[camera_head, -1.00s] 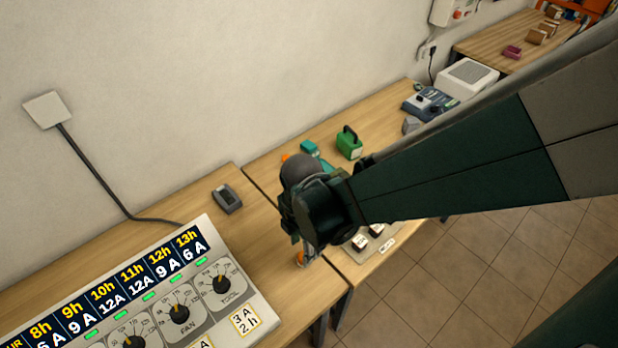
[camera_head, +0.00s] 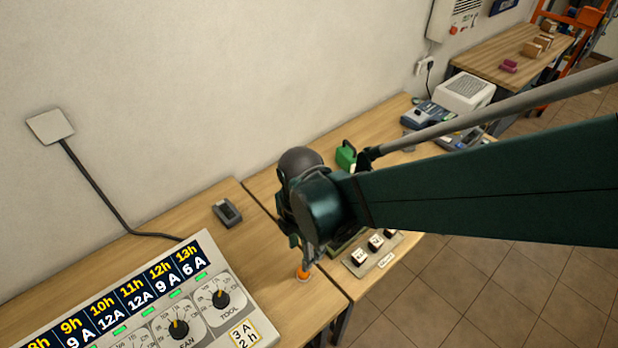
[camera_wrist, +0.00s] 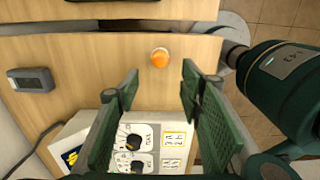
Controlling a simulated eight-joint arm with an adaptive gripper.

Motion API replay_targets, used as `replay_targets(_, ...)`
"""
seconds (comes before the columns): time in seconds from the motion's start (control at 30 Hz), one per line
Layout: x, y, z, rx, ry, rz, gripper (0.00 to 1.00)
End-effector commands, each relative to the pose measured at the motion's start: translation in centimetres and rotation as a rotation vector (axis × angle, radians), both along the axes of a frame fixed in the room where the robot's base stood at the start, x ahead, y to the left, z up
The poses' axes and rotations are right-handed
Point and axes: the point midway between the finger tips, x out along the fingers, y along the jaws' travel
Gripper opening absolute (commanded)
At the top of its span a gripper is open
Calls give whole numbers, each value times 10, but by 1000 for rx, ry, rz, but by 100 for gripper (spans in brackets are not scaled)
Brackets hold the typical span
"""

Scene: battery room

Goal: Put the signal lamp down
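The signal lamp shows as an orange dome (camera_wrist: 159,58) in the wrist view. It stands on the wooden table, apart from the fingers and in line with the gap between them. In the head view the orange lamp (camera_head: 303,274) is near the front right corner of the near table, just below my gripper (camera_head: 311,252), which partly hides it. In the wrist view my gripper (camera_wrist: 159,73) has its two green fingers spread wide, with nothing between them.
The control panel (camera_head: 170,305) stands left of the lamp. A grey handheld device (camera_head: 227,213) lies behind it. A second table across a narrow gap holds a green case (camera_head: 346,156) and a block with several white-topped pieces (camera_head: 372,250). Bare wood surrounds the lamp.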

Motion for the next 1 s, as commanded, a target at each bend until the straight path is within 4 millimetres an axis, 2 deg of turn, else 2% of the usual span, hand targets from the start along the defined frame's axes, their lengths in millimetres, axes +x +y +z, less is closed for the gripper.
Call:
replay_targets(0.67, 1, -1, 1, 1, -3, -11, 38)
replay_targets(0.87, 5, -13, 10, 16, -21, -104, 38)
replay_targets(1.0, 12, -28, 23, 38, -49, -240, 38)
